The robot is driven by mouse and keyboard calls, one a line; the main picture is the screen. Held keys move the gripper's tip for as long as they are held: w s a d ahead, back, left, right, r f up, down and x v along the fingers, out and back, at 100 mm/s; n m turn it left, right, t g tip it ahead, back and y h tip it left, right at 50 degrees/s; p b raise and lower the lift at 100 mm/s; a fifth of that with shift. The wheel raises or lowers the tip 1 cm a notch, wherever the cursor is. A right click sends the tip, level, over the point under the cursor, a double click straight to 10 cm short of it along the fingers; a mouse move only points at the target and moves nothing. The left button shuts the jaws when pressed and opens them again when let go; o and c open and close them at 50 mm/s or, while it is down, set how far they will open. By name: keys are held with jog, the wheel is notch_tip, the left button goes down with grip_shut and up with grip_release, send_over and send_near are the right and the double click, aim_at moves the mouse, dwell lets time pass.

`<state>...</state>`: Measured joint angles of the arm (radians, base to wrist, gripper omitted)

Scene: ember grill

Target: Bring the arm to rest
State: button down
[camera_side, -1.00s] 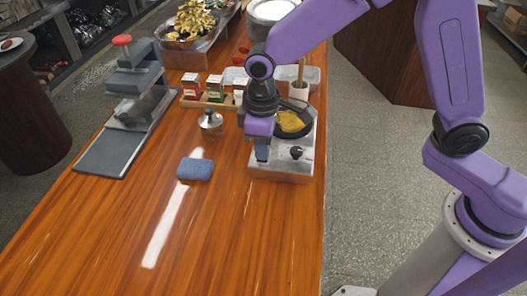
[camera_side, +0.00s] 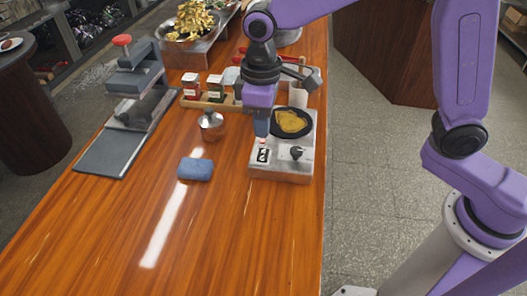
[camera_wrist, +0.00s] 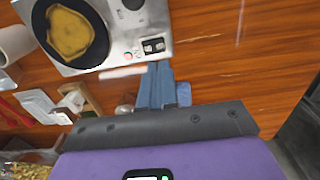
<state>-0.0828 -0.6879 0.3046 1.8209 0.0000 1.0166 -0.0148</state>
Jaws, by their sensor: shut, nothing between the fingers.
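My gripper (camera_side: 262,123) is shut and empty. It hangs pointing down just above the left side of the small stove (camera_side: 282,171). In the wrist view its blue fingers (camera_wrist: 156,80) are together, close to the stove's edge, with nothing between them. The stove also shows in the wrist view (camera_wrist: 127,40), with a switch and a knob on its front. A dark pan (camera_side: 307,132) with a flat yellow food (camera_side: 290,121) in it sits on the stove. Part of the rack behind is hidden by my gripper.
A blue sponge (camera_side: 195,169) and a metal pot-like container (camera_side: 211,124) are on the counter left of the stove. A rack (camera_side: 215,104) holds spice jars behind. A press with a red knob (camera_side: 122,40) stands at the left. The front of the counter (camera_side: 215,240) is clear.

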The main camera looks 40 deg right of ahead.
jog(key=shift+r, duration=0.1)
dwell(0.4)
jog(key=s+d+n, duration=0.3)
jog(key=s+d, duration=1.7)
jog(key=s, duration=0.2)
jog(key=shift+s+d+f+n, duration=0.2)
jog(key=shift+s+d+n, duration=0.05)
jog(key=shift+n, duration=0.05)
